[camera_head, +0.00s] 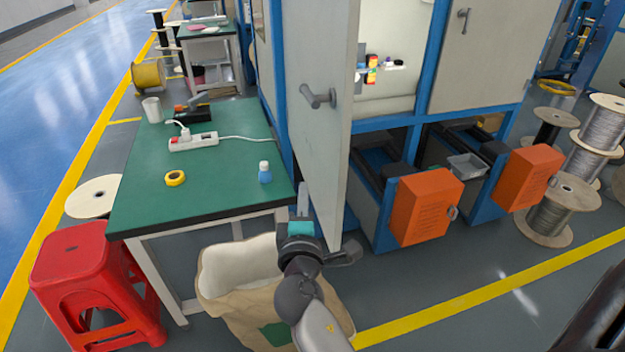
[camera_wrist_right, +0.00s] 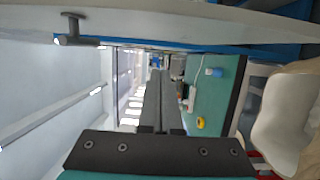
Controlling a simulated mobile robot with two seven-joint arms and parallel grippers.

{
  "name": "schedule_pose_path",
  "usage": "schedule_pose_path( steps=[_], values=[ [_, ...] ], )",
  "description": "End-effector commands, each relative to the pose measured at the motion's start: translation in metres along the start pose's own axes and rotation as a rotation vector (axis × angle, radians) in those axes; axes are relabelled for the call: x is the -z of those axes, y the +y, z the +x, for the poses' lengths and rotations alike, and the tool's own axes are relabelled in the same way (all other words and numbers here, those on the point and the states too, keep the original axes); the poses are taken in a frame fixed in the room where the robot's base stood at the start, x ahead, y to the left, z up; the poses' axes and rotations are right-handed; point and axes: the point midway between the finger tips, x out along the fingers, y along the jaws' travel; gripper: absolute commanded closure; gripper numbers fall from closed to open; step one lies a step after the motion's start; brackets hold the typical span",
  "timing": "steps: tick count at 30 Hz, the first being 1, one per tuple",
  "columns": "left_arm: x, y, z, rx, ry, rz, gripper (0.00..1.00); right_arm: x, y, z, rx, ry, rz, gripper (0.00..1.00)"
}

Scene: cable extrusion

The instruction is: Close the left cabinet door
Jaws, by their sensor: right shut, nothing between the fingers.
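The left cabinet door (camera_head: 325,135) is a pale grey panel standing wide open, swung out from the blue-framed cabinet (camera_head: 386,62). Its grey handle (camera_head: 317,97) is on the face turned to the left. In the right wrist view the door (camera_wrist_right: 190,24) runs along the top, with the handle (camera_wrist_right: 70,30) at upper left. My right gripper (camera_head: 303,190) is shut and empty, low beside the door's handle-side face and below the handle. Its closed fingers (camera_wrist_right: 160,85) show apart from the door in the wrist view; contact by other parts is unclear. My left gripper is not in view.
A green table (camera_head: 225,160) with a power strip, yellow tape and a small bottle stands left of the door. A paper sack (camera_head: 225,290) is beside my right arm, and a red stool (camera_head: 85,275) is farther left. Orange boxes (camera_head: 425,205) stick out under the cabinet.

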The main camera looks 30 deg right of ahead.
Motion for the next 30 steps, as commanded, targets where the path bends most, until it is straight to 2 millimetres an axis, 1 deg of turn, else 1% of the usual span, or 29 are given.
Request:
schedule_pose_path(
  steps=[5, 12, 17, 18, 24, 30],
  values=[
    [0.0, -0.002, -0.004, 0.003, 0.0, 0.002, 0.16, 0.001, 0.002, 0.028, -0.002, 0.002, 0.001, 1.0],
    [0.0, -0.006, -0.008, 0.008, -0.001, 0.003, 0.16, 0.0, 0.001, 0.072, 0.0, 0.0, 0.001, 1.0],
    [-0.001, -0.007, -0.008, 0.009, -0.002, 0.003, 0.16, -0.001, 0.0, 0.096, 0.001, 0.001, 0.001, 1.0],
    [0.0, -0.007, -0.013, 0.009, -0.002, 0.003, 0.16, -0.011, 0.0, 0.096, 0.004, -0.001, -0.001, 1.0],
    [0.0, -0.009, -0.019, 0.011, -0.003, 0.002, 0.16, -0.033, -0.001, 0.101, 0.003, 0.002, 0.002, 1.0],
    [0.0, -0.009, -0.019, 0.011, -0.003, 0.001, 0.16, -0.038, -0.002, 0.102, 0.003, 0.004, 0.003, 1.0]
  ],
)
